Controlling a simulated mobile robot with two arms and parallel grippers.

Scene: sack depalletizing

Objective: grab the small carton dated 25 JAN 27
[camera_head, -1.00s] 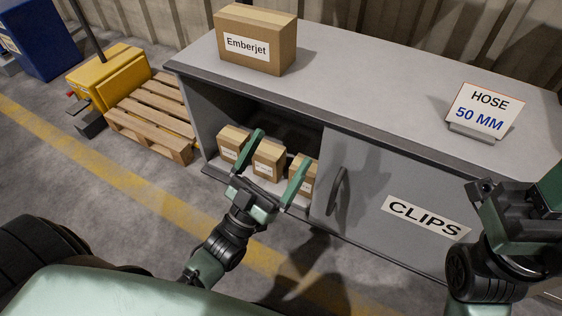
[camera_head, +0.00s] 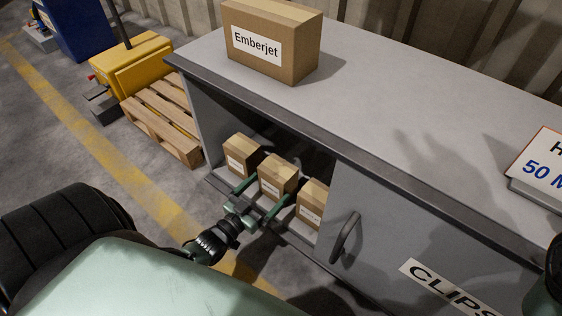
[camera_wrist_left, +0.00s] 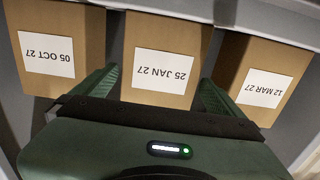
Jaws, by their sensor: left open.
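The small carton dated 25 JAN 27 (camera_wrist_left: 165,65) is the middle of three small brown cartons in the open cabinet bay. Its label shows upside down in the left wrist view. It also shows in the head view (camera_head: 278,176). My left gripper (camera_head: 262,202) is open, with one finger on each side of the middle carton's front. In the left wrist view its green fingers (camera_wrist_left: 157,92) reach toward the gaps beside that carton. I cannot tell if they touch it. My right gripper is not clearly in view; only a dark part of that arm shows at the right edge.
Cartons dated 05 OCT 27 (camera_wrist_left: 60,50) and 12 MAR 27 (camera_wrist_left: 262,75) stand close on either side. The grey cabinet (camera_head: 400,150) has a shut CLIPS door with a handle (camera_head: 345,237). An Emberjet box (camera_head: 272,45) and a HOSE 50 MM sign (camera_head: 543,165) stand on top.

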